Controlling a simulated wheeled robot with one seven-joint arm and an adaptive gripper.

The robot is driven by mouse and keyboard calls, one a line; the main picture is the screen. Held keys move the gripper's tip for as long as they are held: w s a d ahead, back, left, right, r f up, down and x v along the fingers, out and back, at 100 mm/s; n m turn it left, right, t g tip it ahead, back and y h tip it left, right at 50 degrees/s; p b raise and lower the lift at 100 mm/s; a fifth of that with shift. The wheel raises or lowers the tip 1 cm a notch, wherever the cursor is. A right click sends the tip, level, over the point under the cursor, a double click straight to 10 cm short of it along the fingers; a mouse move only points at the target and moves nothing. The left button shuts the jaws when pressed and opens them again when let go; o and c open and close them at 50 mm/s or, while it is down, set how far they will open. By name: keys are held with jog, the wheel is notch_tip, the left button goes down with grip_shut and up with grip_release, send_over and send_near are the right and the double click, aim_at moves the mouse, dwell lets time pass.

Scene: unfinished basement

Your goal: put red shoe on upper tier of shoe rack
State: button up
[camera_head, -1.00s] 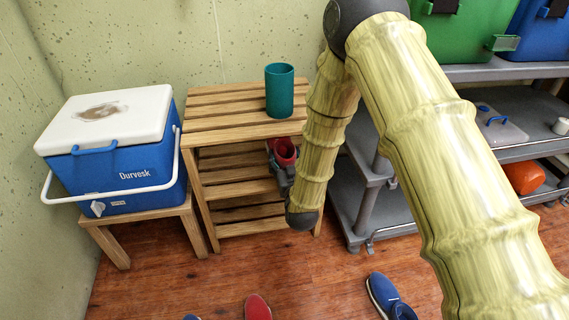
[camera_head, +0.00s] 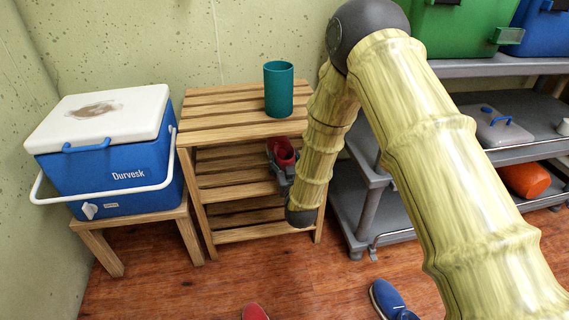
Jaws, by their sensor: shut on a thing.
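A red shoe (camera_head: 284,151) is in my gripper (camera_head: 283,172), which is shut on it. Both are partly hidden behind my forearm, in front of the right side of the wooden shoe rack (camera_head: 193,192). The shoe is below the rack's slatted top, at about the height of the tier under it. I cannot tell whether it touches a slat. A second red shoe (camera_head: 255,312) lies on the floor at the bottom edge, mostly cut off.
A teal cup (camera_head: 279,90) stands on the rack's top. A blue cooler (camera_head: 115,165) on a small wooden stand is left. A grey shelf (camera_head: 365,215) is close on the right. A blue shoe (camera_head: 388,300) lies on the floor.

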jog(key=o, duration=1.3)
jog(key=shift+f, duration=0.1)
jog(key=shift+s+r, duration=0.2)
jog(key=s+d+p, duration=0.2)
jog(key=s+p, duration=0.2)
jog(key=s, duration=0.7)
jog(key=shift+s+d+p, duration=0.15)
jog(key=shift+s+p, duration=0.05)
jog(key=shift+p, duration=0.1)
jog(key=shift+f, duration=0.1)
